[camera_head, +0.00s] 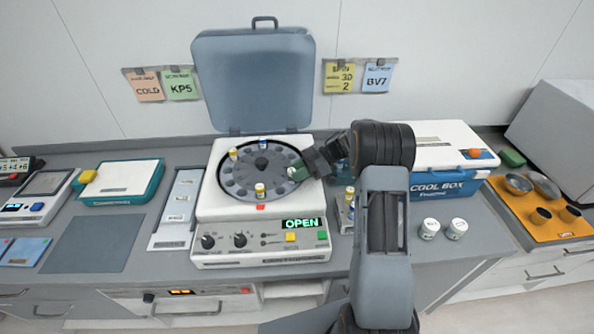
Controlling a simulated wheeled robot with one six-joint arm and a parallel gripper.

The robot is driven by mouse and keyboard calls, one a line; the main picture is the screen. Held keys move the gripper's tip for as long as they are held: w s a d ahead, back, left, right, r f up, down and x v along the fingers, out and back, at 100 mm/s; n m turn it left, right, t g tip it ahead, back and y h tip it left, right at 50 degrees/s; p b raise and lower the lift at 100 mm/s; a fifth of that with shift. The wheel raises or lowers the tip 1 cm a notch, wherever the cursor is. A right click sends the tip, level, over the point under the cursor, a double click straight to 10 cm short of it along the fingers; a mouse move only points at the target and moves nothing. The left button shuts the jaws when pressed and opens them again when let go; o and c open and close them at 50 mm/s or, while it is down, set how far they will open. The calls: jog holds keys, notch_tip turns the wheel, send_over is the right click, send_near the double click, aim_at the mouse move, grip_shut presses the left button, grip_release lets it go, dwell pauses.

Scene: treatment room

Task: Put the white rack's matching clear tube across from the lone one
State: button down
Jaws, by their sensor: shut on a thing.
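The centrifuge (207,205) stands open, with its grey lid raised and its display reading OPEN. Its round rotor (240,178) holds a yellow-topped tube (233,153) at the upper left, a blue-topped tube (262,144) at the back and a yellow-topped tube (260,189) at the front. My gripper (297,172) is at the rotor's right side, shut on a small tube that is mostly hidden by the fingers. I cannot tell its cap colour or whether it sits in a slot. A pale rack (344,217) with yellow-topped tubes is right of the centrifuge, partly behind my arm.
A pale labelled strip (176,205) lies left of the centrifuge. A blue cool box (440,190) is behind my arm at right, with two white jars (429,229) in front. An orange tray (555,228) with metal bowls is far right. The raised lid (255,80) bounds the rotor behind.

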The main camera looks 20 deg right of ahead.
jog(key=c, duration=0.9)
grip_release()
